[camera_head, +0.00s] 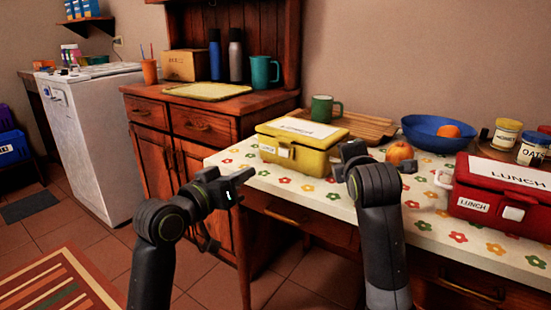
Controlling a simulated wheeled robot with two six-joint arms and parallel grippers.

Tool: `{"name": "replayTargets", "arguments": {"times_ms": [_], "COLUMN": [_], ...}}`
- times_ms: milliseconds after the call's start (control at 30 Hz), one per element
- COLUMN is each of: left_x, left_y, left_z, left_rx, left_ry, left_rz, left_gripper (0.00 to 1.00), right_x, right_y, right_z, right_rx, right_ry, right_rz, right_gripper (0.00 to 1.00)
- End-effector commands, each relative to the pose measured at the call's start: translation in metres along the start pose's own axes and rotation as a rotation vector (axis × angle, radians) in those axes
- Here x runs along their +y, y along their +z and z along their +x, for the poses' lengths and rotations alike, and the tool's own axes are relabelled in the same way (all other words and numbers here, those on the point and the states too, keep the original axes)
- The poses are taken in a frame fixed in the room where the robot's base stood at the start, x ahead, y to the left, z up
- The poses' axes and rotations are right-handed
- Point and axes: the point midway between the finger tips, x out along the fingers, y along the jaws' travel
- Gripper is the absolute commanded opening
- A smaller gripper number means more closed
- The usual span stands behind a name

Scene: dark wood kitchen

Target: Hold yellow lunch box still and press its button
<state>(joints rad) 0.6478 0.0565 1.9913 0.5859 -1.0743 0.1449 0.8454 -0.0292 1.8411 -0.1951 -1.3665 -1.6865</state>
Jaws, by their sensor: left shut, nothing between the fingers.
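The yellow lunch box (316,158) stands closed on the flowered tablecloth, near the table's left end. It has a white label on its lid and a small label on its front. A small pale button (286,153) shows on the front, beside that label. My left gripper (246,176) is shut and empty, in front of and to the left of the box, apart from it. My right gripper (352,152) is by the right front corner of the box. I cannot tell whether it touches the box, and its fingers are too unclear to read.
An orange fruit (399,152) lies just right of my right gripper. A red lunch box (500,192) stands at the right. Behind are a wooden board (372,127), a green mug (326,108), a blue bowl (432,138) and jars (507,133). The front left tablecloth is clear.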

Motion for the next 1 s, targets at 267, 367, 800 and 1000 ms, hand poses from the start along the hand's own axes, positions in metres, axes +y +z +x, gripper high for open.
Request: {"name": "replayTargets", "arguments": {"times_ms": [267,367,800,1000], "left_x": [0.000,0.000,0.000,0.001], "left_y": [0.000,0.000,0.001,0.001], "left_z": [-0.009,-0.011,-0.025,-0.029], "left_rx": [0.001,0.001,0.000,0.000], "left_ry": [-0.001,-0.001,0.000,0.001], "left_rz": [0.465,0.633,1.370,1.672], "left_gripper": [0.00,0.00,0.00,0.00], "right_x": [-0.001,-0.001,-0.001,-0.001], "right_y": [0.000,0.000,0.000,0.000], "right_z": [0.000,0.000,0.000,0.000], "right_rx": [0.001,0.001,0.001,0.001], "right_ry": [-0.002,-0.002,-0.003,-0.003], "right_rz": [0.000,0.000,0.000,0.000], "right_gripper": [0.00,0.00,0.00,0.00]}}
